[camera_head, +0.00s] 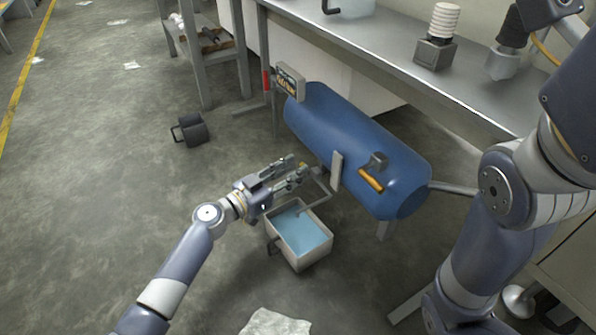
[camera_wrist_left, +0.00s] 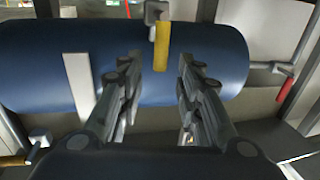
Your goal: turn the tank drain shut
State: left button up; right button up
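The blue tank (camera_head: 345,140) lies on its side beneath the bench edge; it fills the middle of the left wrist view (camera_wrist_left: 215,65). A bent grey pipe (camera_head: 322,188) leads from its underside to a basin (camera_head: 300,262) of blue water. A small yellow handle (camera_wrist_left: 14,161) shows low at the left in the wrist view, near the tank's lower edge. An orange-yellow handle (camera_head: 371,181) hangs from a grey block on the tank; it appears between and beyond my fingers (camera_wrist_left: 162,46). My left gripper (camera_head: 304,172) is open and empty, beside the tank above the basin.
A red handle (camera_wrist_left: 286,89) is on piping right of the tank. A gauge box (camera_head: 290,82) stands at the tank's far end. The steel bench (camera_head: 400,55) carries several devices. A dark block (camera_head: 190,130) sits on open floor. My right arm covers the right side.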

pick_arm(q)
jog(key=shift+x, duration=1.15)
grip_shut()
